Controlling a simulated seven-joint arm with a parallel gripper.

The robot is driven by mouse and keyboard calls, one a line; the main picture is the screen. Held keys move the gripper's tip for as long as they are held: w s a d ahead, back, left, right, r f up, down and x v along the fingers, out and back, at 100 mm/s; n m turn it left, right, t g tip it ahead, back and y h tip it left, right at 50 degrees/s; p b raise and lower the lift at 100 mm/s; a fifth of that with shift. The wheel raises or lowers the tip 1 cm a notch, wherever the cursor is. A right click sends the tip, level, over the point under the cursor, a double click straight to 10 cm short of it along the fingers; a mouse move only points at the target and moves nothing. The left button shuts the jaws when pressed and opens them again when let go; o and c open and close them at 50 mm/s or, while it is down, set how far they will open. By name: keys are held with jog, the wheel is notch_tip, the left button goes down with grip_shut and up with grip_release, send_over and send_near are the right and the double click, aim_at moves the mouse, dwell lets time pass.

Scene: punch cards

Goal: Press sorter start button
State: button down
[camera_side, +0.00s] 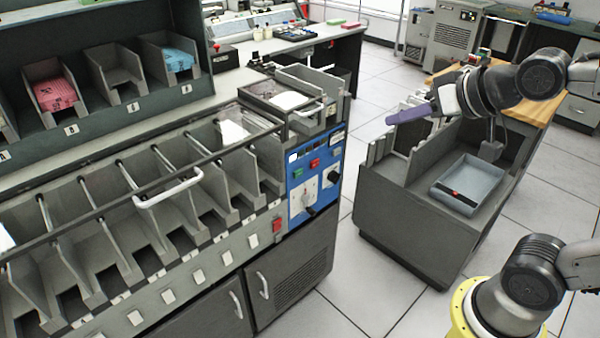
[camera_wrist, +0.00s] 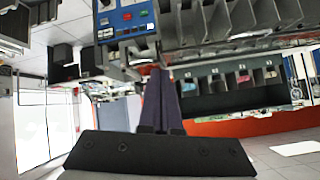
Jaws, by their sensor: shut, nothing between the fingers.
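The card sorter has a blue control panel (camera_side: 304,196) on its right end in the side view. A small green button (camera_side: 298,173) and a small red button (camera_side: 314,163) sit on its upper part, above a large dial. The panel also shows in the wrist view (camera_wrist: 119,20), upside down at the top, left of the fingers. My gripper (camera_side: 390,119) has purple fingers and is shut and empty. It is raised in the air to the right of the panel, clearly apart from it, pointing left. Its closed fingers (camera_wrist: 160,75) show in the wrist view.
A dark cart (camera_side: 400,215) with upright dividers and a grey tray (camera_side: 468,186) stands below my gripper. The sorter's open card pockets (camera_side: 110,250) stretch left, with a handled clear lid (camera_side: 168,193) over them. A tiled aisle separates sorter and cart.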

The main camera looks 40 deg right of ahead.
jog(key=w+d+f+m+t, duration=0.15)
jog(key=w+f, duration=0.35)
jog(key=w, duration=0.5)
jog(key=w+d+f+m, duration=0.25)
jog(key=w+f, duration=0.25)
jog(key=w, duration=0.5)
jog(key=m+g, duration=0.1)
jog(key=g, duration=0.2)
send_near(298, 173)
jog(key=s+f, duration=0.6)
jog(key=shift+d+f+h, duration=0.25)
jog(key=shift+d+h, duration=0.15)
jog(key=shift+d, duration=0.05)
jog(key=w, duration=0.8)
jog(key=shift+w, duration=0.4)
jog(key=shift+w, duration=0.4)
